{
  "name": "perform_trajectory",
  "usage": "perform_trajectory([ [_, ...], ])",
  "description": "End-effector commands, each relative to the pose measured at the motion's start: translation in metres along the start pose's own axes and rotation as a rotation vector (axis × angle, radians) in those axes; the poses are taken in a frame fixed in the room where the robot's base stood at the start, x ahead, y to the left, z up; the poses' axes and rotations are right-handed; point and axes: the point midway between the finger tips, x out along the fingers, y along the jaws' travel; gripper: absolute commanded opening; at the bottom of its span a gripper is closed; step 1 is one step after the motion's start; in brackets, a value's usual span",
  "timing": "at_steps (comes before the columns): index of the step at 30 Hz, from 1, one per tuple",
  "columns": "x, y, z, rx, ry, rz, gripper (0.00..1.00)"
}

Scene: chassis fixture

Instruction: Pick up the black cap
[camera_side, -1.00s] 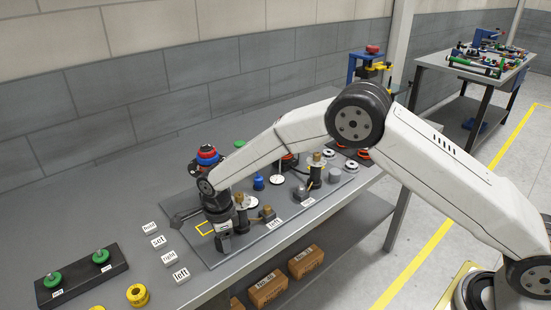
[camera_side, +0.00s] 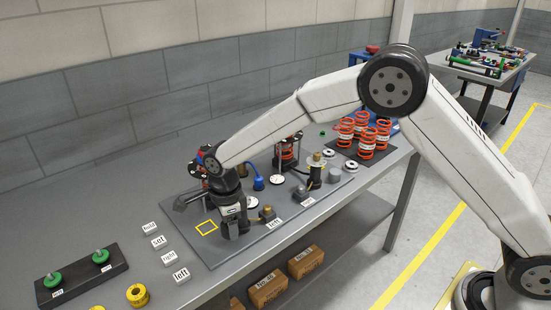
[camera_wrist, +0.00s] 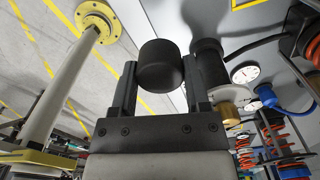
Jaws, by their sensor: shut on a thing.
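The black cap (camera_wrist: 160,64) is a short, smooth, round piece in the wrist view. My gripper (camera_wrist: 160,70) is shut on it, with one finger on each side of the cap. In the side view my gripper (camera_side: 236,222) points down over the front edge of the grey fixture plate (camera_side: 215,250), to the right of a yellow square outline (camera_side: 206,228). The cap is too small and dark to make out clearly in the side view.
White word labels (camera_side: 181,272) lie left of the plate. Several red springs (camera_side: 368,138) stand at the back right. A blue fitting (camera_side: 257,182) and a brass-topped black post (camera_side: 316,172) stand to the right of my gripper. Boxes (camera_side: 268,289) are on the lower shelf.

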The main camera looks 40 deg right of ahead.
Motion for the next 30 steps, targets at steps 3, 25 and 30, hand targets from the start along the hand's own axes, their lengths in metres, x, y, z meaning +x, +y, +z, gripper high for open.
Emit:
perform_trajectory([
  [3, -0.017, 0.011, -0.007, 0.0, -0.001, -0.002, 0.05],
  [25, -0.062, 0.087, -0.055, -0.001, -0.001, -0.001, 0.05],
  [30, -0.065, 0.093, -0.059, -0.001, 0.0, 0.0, 0.05],
])
